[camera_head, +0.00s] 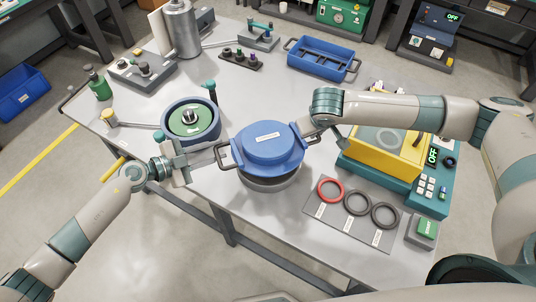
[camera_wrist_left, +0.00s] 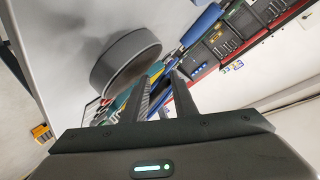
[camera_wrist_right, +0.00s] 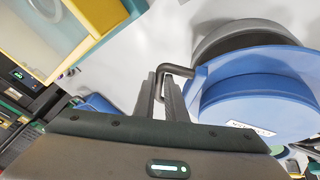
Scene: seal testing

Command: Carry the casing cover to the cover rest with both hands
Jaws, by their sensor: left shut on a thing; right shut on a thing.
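The blue casing cover (camera_head: 268,143) is a round lid with a label and a bar handle on each side; it also shows in the right wrist view (camera_wrist_right: 260,98). A grey round stand, seemingly the cover rest (camera_head: 272,181), shows under its front edge and in the left wrist view (camera_wrist_left: 125,58). The cover looks raised over it; the gap is hard to judge. My left gripper (camera_head: 217,153) is at the left handle, the grip unclear in its wrist view. My right gripper (camera_wrist_right: 164,92) is shut on the right handle, partly hidden by my arm in the head view.
The open blue casing (camera_head: 190,136) with a green centre stands left of the cover. A mat (camera_head: 338,223) with one red and two dark rings lies at the front right. A yellow and teal tester (camera_head: 385,155) stands close to my right arm. A blue tray (camera_head: 322,72) is behind.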

